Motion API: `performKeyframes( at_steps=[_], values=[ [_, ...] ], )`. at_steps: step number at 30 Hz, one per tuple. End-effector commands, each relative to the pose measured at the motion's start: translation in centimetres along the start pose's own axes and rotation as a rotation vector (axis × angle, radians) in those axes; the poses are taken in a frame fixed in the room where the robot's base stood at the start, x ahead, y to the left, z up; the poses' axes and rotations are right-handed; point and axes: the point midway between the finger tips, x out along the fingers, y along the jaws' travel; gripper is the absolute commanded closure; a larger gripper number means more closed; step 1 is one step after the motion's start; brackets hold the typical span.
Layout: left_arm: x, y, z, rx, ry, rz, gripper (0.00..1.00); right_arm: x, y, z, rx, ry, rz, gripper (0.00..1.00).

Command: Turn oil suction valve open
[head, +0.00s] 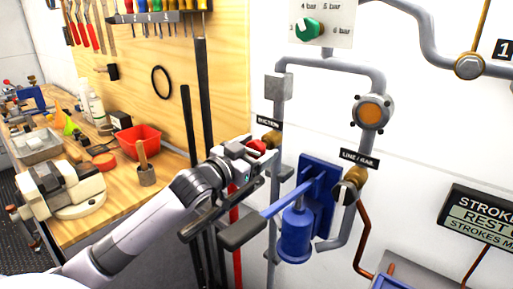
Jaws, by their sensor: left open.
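The suction valve shows as a brass body (272,138) with a red handle (257,146), under a black label reading "SUCTION" (268,125). It sits on the grey pipe beside the white wall. My left gripper (247,151) has its jaws open at the red handle, coming from the lower left. The jaws partly hide the handle, and I cannot tell whether they touch it. My right gripper is out of view.
A blue hand pump (296,232) with a black-gripped lever (242,232) stands just right of and below my left gripper. A line/rail valve (346,190) is further right. A cluttered wooden workbench (100,222) stands at left.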

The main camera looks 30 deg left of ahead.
Motion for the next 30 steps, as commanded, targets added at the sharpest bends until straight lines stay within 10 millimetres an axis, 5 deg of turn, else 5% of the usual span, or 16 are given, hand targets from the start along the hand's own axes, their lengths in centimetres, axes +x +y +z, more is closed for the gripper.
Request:
performKeyframes(
  at_steps=[9,14,15,30],
  values=[
    [0.20,0.05,0.06,0.000,0.000,0.001,0.24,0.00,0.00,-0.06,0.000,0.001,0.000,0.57],
    [0.19,0.05,0.06,0.000,0.000,0.001,0.77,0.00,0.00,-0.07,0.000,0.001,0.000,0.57],
    [0.19,0.05,0.06,0.000,-0.001,0.001,0.80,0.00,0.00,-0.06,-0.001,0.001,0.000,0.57],
    [0.18,0.09,0.07,-0.129,0.000,0.000,0.80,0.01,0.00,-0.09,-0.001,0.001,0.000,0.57]
  ],
)
